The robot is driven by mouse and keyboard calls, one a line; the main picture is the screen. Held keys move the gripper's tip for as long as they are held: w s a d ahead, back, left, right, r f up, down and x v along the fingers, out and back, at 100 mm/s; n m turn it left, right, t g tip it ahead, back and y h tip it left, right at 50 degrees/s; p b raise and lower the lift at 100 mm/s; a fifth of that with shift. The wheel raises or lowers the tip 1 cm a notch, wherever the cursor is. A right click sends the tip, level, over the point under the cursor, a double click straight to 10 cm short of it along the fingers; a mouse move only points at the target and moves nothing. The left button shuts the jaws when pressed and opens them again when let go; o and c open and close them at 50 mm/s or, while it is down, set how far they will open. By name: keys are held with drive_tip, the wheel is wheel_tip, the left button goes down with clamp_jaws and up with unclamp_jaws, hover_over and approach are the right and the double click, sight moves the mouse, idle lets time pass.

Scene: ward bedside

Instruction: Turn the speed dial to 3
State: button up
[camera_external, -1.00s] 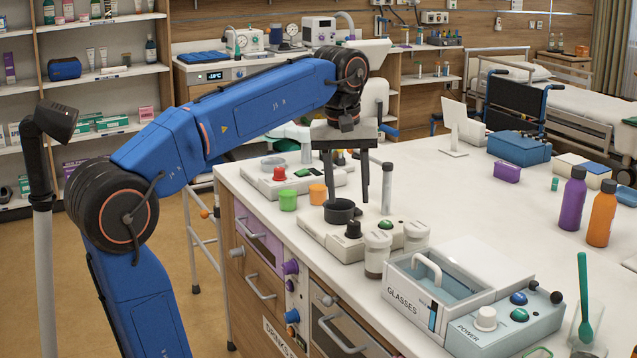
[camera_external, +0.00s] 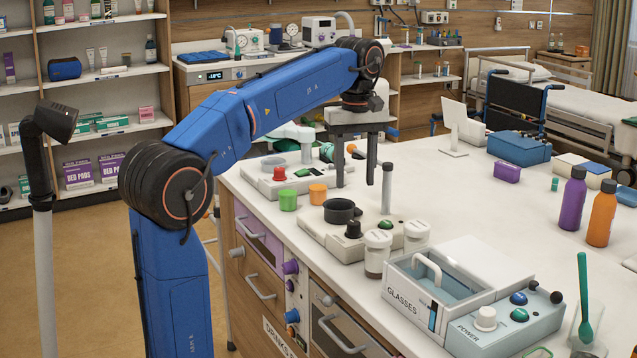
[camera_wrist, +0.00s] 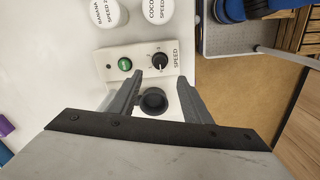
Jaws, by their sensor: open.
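The speed dial is a black round knob (camera_wrist: 159,60) beside the word SPEED on a pale mixer base (camera_wrist: 112,60). Its small scale marks are too small to read surely, so I cannot tell its setting. In the external view the dial (camera_external: 353,230) stands at the front of the mixer base, left of a green button (camera_external: 385,226). My gripper (camera_external: 356,186) is open and empty, pointing down above and behind the dial. In the wrist view my gripper (camera_wrist: 160,80) has its fingers apart, with the dial just beyond the tips, touching neither.
A dark round cup (camera_external: 341,211) sits on the mixer base, beside a grey upright post (camera_external: 387,188). Two white-lidded jars (camera_external: 378,250) stand close to the right. Green (camera_external: 288,199) and orange (camera_external: 318,194) cups stand left.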

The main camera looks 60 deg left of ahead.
sight(354, 223)
wheel_tip(354, 223, down, 11)
drive_tip(key=shift+f, duration=0.1)
idle(0.3)
drive_tip(key=c, duration=1)
